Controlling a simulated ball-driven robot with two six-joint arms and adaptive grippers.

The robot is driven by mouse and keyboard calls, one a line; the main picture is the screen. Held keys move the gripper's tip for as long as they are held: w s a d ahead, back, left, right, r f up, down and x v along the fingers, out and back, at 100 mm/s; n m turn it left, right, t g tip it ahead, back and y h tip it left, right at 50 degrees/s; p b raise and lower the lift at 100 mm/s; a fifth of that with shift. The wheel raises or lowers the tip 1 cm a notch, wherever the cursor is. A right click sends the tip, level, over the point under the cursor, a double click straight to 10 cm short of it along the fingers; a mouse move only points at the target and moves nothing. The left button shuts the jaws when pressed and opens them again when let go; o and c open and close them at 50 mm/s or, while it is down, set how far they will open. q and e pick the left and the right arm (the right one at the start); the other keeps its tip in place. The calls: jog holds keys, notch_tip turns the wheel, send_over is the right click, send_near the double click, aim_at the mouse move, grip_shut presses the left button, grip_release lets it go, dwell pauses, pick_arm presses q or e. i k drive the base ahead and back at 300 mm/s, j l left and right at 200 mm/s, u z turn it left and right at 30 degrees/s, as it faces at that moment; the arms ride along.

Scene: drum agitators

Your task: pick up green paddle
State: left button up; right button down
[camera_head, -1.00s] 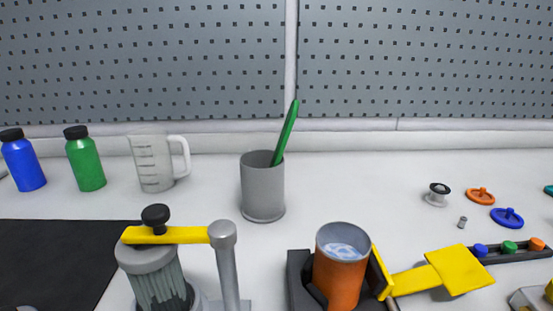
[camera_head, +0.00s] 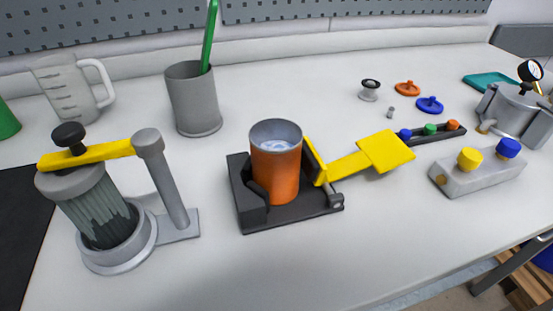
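The green paddle (camera_head: 209,38) stands in a grey cup (camera_head: 194,103) at the back left of the bench in the head view. Its upper part leans slightly right and rises out of the cup, cut off by the top edge of the view. Its lower end is hidden inside the cup. Neither of my grippers shows in this view.
A ribbed grey drum under a yellow clamp arm (camera_head: 101,153) stands front left. An orange cup (camera_head: 276,171) sits in a black holder with a yellow lever. A measuring jug (camera_head: 67,92) stands left of the grey cup. A grey block (camera_head: 476,172) lies right. The table's front edge is lower right.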

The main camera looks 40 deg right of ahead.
aim_at(213, 7)
jog(key=k+j+z, duration=0.2)
jog(key=j, duration=0.2)
jog(key=j+z, duration=0.15)
jog(key=j, duration=0.3)
jog(key=k+j+z, duration=0.2)
jog(key=j, duration=0.2)
